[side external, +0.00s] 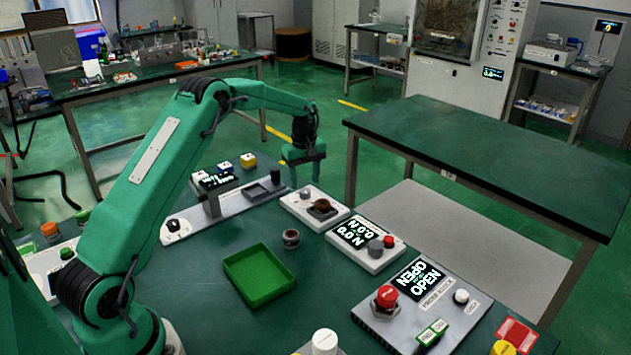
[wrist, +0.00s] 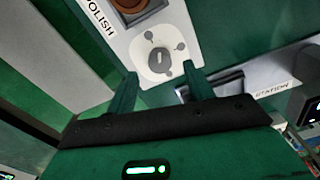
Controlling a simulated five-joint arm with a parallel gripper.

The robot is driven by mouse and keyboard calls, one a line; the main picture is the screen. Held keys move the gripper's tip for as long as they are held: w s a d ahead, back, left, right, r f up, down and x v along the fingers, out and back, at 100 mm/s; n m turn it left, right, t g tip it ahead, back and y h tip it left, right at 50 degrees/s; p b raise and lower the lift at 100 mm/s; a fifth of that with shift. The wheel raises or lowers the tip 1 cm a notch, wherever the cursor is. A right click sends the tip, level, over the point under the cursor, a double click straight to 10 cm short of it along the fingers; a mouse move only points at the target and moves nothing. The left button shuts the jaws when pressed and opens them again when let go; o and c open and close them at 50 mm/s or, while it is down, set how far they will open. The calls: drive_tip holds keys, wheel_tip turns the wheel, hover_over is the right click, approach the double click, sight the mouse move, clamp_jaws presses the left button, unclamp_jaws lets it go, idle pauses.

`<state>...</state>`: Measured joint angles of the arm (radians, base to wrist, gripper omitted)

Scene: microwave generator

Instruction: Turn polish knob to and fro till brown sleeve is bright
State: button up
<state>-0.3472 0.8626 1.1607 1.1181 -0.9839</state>
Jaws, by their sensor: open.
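The polish unit is a white block (side external: 329,218) marked POLISH on the dark green bench; it also shows in the wrist view (wrist: 185,32). Its grey knob (side external: 305,193) shows in the wrist view (wrist: 160,60) with a light pointer line. The brown sleeve (side external: 322,206) sits on the unit beside the knob and looks dull and dark; in the wrist view only part of the brown piece (wrist: 130,6) shows at the top edge. My gripper (side external: 304,177) is open and empty above the knob. In the wrist view its fingertips (wrist: 160,80) point toward the knob, apart from it.
A dark ring-like part (side external: 291,238) and a green tray (side external: 259,276) lie nearby. A block with a display (side external: 366,243) and a panel with a red button (side external: 387,298) stand to the right. A station with a dark slot (side external: 258,191) is on the left.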

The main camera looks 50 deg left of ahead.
sight(305, 190)
drive_tip(key=shift+f, duration=1.7)
drive_tip(key=c, duration=1)
